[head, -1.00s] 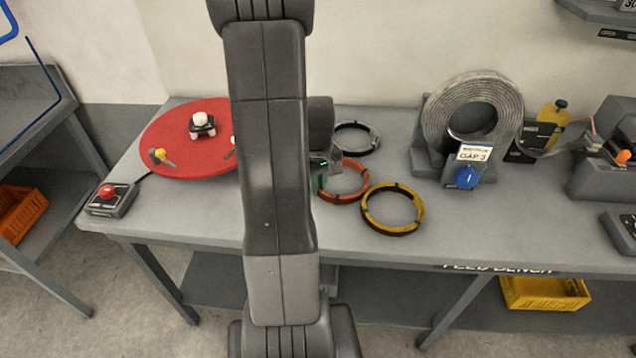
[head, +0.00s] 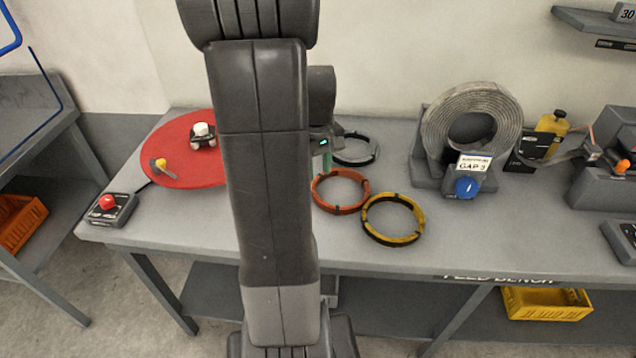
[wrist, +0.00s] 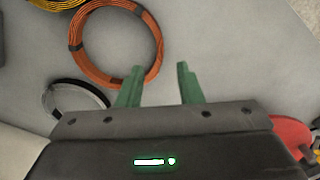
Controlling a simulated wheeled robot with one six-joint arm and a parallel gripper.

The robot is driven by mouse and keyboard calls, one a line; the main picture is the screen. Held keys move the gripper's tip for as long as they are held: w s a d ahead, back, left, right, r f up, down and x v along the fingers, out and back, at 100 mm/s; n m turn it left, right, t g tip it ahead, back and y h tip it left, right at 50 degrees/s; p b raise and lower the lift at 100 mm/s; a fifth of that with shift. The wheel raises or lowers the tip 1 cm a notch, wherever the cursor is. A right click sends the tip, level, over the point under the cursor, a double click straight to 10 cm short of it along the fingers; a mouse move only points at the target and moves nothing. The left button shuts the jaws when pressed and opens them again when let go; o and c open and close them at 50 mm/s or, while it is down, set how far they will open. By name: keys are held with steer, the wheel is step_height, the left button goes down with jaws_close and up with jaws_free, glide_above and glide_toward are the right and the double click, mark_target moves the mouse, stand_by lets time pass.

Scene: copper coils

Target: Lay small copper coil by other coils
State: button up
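The small copper coil (head: 345,209) lies flat on the grey bench between the yellow coil (head: 396,241) and the silver-grey coil (head: 356,163). It touches or nearly touches the yellow one at its lower right. In the wrist view the copper coil (wrist: 88,70) shows as a whole orange ring with dark bands. My gripper (wrist: 160,68) has its green fingers spread apart with nothing between them. The left fingertip overlaps the coil's edge in that picture; the height gap is unclear. In the head view my gripper (head: 326,161) is partly hidden behind my arm, above the coil's back left.
A red disc (head: 170,168) with small parts on it lies on the left. A red-button box (head: 111,208) stands near the front left corner. A large grey strip coil (head: 499,105) stands upright in a holder at the right. The front middle of the bench is clear.

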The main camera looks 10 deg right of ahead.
steer(key=shift+r, duration=1.5)
steer(key=shift+f, duration=0.1)
step_height(320, 180, down, 12)
steer(key=shift+f, duration=0.15)
step_height(320, 180, up, 2)
steer(key=shift+w+r, duration=0.1)
steer(key=shift+r, duration=0.6)
